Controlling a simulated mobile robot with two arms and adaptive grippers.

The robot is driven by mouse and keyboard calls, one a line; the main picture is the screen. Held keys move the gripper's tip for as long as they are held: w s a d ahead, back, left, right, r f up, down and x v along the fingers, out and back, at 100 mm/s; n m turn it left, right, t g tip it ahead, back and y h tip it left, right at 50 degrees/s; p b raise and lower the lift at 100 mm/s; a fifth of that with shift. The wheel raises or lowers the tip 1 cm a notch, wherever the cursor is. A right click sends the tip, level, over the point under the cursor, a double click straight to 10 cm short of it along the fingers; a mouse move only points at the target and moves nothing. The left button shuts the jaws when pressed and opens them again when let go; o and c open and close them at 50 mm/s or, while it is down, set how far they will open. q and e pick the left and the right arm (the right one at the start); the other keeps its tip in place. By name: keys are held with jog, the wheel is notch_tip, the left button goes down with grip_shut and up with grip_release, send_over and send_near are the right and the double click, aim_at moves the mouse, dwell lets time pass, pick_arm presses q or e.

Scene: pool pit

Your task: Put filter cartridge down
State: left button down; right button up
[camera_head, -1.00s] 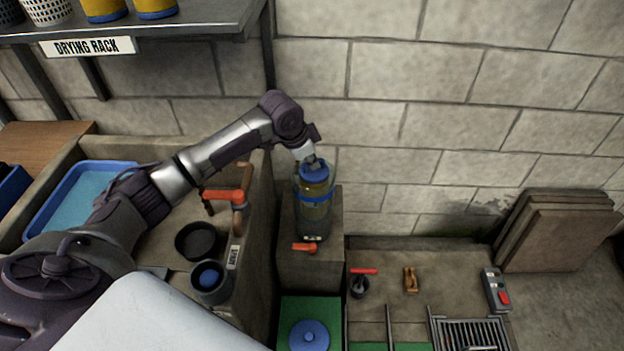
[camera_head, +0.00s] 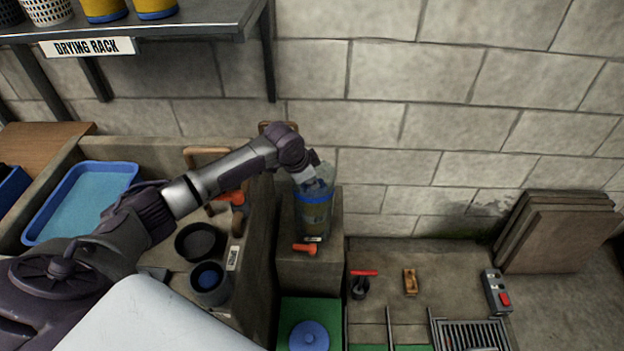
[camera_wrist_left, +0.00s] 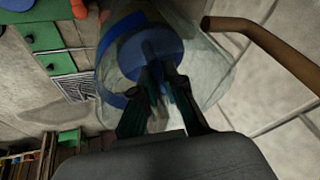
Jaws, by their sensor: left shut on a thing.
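The filter cartridge is yellowish with a blue top cap (camera_wrist_left: 152,48); its body shows dimly through a clear housing (camera_head: 314,222) with a blue band, standing on a block. My left gripper (camera_wrist_left: 160,84) is shut on the cartridge's top and points down into the housing's mouth. The clear wall surrounds the cap in the left wrist view. In the head view the gripper (camera_head: 318,180) hides the cap. I cannot tell whether the cartridge touches the housing's bottom. My right gripper is not in view.
An orange valve handle (camera_head: 305,249) sticks out below the housing. A tan curved pipe (camera_wrist_left: 270,45) runs close beside the housing's mouth. A basin with a blue tray (camera_head: 128,168) and dark cups (camera_head: 197,241) lies left. A blue lid (camera_head: 309,336) sits on green in front.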

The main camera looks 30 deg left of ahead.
pick_arm(q)
jog(key=shift+f, duration=0.1)
jog(key=c, duration=1.2)
grip_release()
jog(key=shift+c, duration=0.2)
jog(key=shift+r, duration=0.45)
jog(key=p+v, duration=0.1)
jog(key=v, duration=1.1)
jog(key=shift+f, duration=0.1)
